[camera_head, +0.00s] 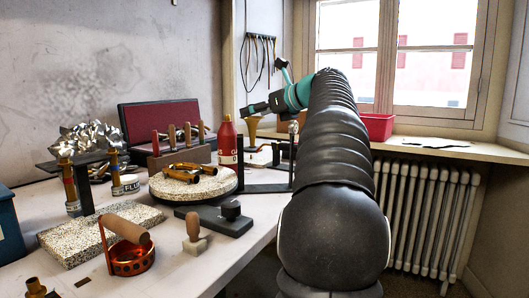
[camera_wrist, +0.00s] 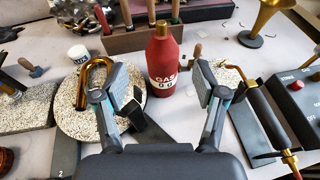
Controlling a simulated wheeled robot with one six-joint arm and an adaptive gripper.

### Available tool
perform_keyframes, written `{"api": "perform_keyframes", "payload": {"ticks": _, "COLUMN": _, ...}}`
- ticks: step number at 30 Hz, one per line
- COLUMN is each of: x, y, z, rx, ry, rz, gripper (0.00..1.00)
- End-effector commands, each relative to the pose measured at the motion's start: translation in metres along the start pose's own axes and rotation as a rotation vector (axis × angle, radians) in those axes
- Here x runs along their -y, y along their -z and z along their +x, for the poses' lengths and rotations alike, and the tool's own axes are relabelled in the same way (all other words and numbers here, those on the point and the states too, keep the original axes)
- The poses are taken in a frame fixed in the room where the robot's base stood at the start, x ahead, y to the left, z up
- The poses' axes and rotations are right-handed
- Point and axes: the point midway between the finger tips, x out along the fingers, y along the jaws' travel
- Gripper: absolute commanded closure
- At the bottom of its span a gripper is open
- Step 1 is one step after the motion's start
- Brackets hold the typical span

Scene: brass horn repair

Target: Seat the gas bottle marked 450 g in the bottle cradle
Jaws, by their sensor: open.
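A red gas bottle (camera_head: 227,145) with a brass-coloured neck stands upright on the bench behind the round speckled pad. In the wrist view the bottle (camera_wrist: 162,70) shows the word GAS and blurred figures below; I cannot read 450 g. My gripper (camera_wrist: 163,82) is open, its two fingers spread left and right in the picture with the bottle seen between them; no contact shows. In the head view my gripper (camera_head: 248,110) is above and right of the bottle.
The round speckled pad (camera_head: 165,194) carries brass tubes. A wooden tool rack (camera_head: 180,157) stands behind. A black angled bracket (camera_wrist: 150,130) lies in front of the bottle. A torch (camera_wrist: 268,115) and a box with a red button (camera_wrist: 295,86) are at right.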

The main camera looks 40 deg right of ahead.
Motion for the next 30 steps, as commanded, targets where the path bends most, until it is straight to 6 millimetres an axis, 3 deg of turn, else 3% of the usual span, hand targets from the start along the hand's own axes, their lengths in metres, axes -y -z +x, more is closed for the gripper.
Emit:
{"api": "perform_keyframes", "payload": {"ticks": 5, "x": -0.001, "y": 0.001, "z": 0.018, "rx": 0.0, "ry": -0.004, "rz": 0.001, "gripper": 0.27}}
{"api": "perform_keyframes", "payload": {"ticks": 15, "x": 0.002, "y": 0.001, "z": 0.073, "rx": -0.001, "ry": 0.002, "rz": 0.001, "gripper": 0.27}}
{"api": "perform_keyframes", "payload": {"ticks": 25, "x": 0.0, "y": 0.002, "z": 0.091, "rx": -0.001, "ry": 0.003, "rz": 0.002, "gripper": 0.27}}
{"api": "perform_keyframes", "payload": {"ticks": 30, "x": -0.005, "y": 0.003, "z": 0.113, "rx": -0.001, "ry": 0.0, "rz": 0.001, "gripper": 0.27}}
